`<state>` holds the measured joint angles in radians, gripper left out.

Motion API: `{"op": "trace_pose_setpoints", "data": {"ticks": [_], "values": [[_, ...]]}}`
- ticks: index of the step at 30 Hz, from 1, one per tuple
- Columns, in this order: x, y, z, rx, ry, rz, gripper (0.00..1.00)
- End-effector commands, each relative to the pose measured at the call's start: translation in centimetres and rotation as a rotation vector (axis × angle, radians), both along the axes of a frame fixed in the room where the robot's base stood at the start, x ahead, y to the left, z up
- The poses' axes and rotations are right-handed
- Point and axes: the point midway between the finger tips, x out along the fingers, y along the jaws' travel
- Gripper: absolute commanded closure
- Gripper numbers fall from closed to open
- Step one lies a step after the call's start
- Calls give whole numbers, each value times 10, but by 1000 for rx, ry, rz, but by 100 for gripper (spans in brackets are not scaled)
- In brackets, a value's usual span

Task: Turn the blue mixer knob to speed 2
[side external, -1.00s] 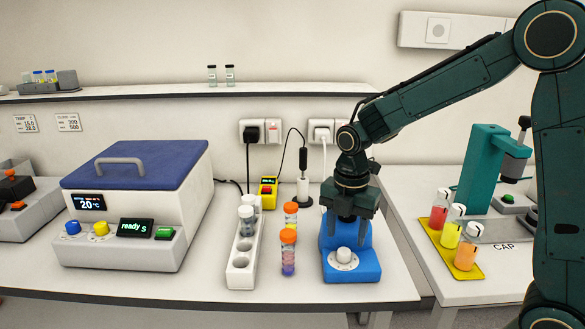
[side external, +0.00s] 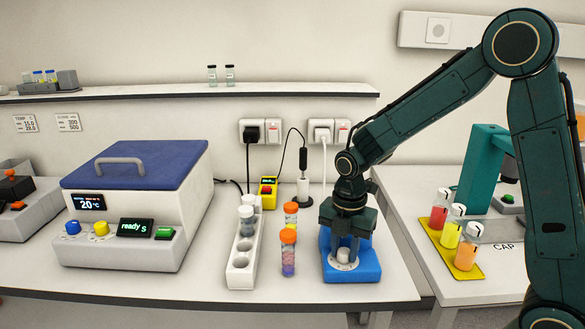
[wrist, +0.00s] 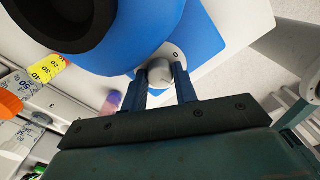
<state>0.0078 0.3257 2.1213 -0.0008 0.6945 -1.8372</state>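The blue mixer (side external: 368,272) stands on the bench below my gripper. Its knob (side external: 343,255) is a pale grey cap on a white dial plate at the front. In the wrist view the knob (wrist: 160,74) lies between the two fingertips of my gripper (wrist: 160,80), with a finger on each side. A narrow gap seems to show beside the knob, so the fingers look open around it. A "0" mark shows on the dial plate (wrist: 174,54); the other marks are hidden or too small to read. My gripper (side external: 345,243) points down over the knob in the side view.
Orange-capped tubes (side external: 288,252) and a white tube rack (side external: 241,272) stand left of the mixer. A blue-lidded machine (side external: 135,205) is farther left. A yellow tray (side external: 442,250) with juice bottles is on the right bench. The bench front edge is close to the mixer.

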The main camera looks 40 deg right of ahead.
Motion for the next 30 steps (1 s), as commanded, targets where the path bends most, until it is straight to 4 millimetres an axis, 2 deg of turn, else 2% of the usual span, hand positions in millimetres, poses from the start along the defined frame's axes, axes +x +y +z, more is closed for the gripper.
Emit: {"op": "trace_pose_setpoints", "data": {"ticks": [15, 23, 24, 27, 30], "values": [[0, 0, 0, -1, 0, -128, 94], [0, 0, 0, -1, 0, -132, 94], [0, 0, 0, -1, 0, -131, 66], [0, 0, 0, -1, 0, -131, 50], [0, 0, 0, -1, 0, -131, 50]]}}
